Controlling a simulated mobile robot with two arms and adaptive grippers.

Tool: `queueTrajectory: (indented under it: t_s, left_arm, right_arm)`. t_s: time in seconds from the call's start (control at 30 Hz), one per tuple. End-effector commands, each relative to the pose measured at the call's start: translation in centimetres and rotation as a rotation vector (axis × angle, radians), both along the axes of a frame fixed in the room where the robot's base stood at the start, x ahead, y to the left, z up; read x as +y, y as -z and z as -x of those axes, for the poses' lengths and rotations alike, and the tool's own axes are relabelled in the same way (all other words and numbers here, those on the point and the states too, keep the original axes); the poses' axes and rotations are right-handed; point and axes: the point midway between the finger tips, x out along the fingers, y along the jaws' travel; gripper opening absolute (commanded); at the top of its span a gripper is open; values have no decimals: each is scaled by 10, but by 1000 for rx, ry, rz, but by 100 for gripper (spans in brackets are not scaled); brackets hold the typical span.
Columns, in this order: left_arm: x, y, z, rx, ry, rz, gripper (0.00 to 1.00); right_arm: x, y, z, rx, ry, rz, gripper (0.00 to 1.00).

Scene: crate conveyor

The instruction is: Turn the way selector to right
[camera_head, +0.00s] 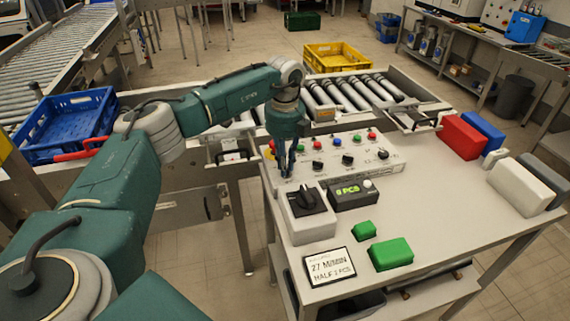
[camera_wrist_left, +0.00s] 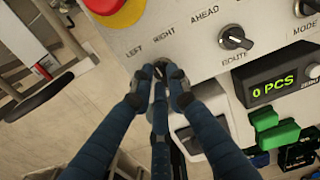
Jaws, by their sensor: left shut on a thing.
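The way selector (camera_wrist_left: 159,71) is a small dark knob on the white control panel (camera_head: 345,172), under the words LEFT, RIGHT and AHEAD in the left wrist view. My left gripper (camera_head: 284,168) comes down from above at the left end of the panel. In the left wrist view its dark fingers (camera_wrist_left: 160,82) are shut around the knob. The fingers hide most of the knob, so I cannot tell which way its pointer faces. My right gripper is not in view.
A red emergency button (camera_wrist_left: 112,10) and the route knob (camera_wrist_left: 235,38) are near the fingers. A grey box with a large black dial (camera_head: 308,200) and a counter display (camera_head: 352,194) stand in front of the panel. Green blocks (camera_head: 390,254) lie nearer. The table's right middle is clear.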

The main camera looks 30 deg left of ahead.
Motion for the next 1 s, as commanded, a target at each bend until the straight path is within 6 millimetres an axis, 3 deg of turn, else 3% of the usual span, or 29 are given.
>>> queueTrajectory:
  t_s: [0.6,1.0]
  left_arm:
    - [2,-2,-3,-4,568,1,0]
    - [2,-2,-4,-4,796,0,0]
  right_arm:
    - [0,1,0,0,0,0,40]
    - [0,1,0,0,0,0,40]
